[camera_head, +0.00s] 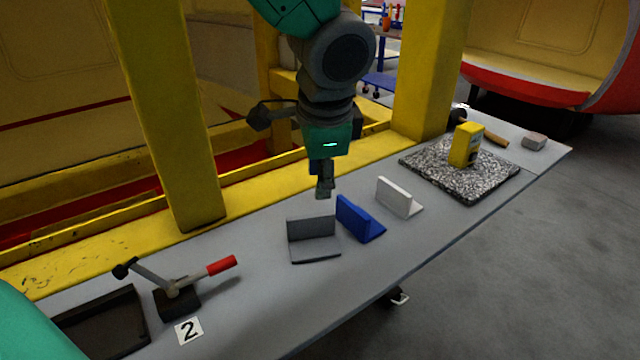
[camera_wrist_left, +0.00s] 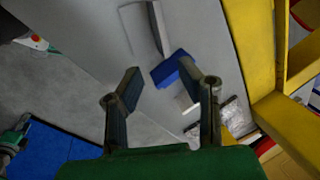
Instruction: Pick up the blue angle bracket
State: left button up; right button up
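The blue angle bracket (camera_head: 358,220) stands on the grey table between a dark grey angle bracket (camera_head: 314,239) and a white angle bracket (camera_head: 399,198). My left gripper (camera_head: 324,190) hangs pointing down, above and behind the gap between the grey and blue brackets, apart from both. In the left wrist view my left gripper's fingers (camera_wrist_left: 168,82) are spread, with nothing held. The blue bracket (camera_wrist_left: 171,68) shows beyond and between the fingertips there, and the right finger partly covers it. My right gripper does not show in either view.
A yellow block (camera_head: 466,145) stands on a speckled slab (camera_head: 424,160) at the right. A yellow post (camera_head: 180,130) rises behind the table (camera_head: 290,330).

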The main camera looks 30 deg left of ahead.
aim_at(361, 224)
jog(key=k+l, duration=0.8)
jog(key=k+j, duration=0.05)
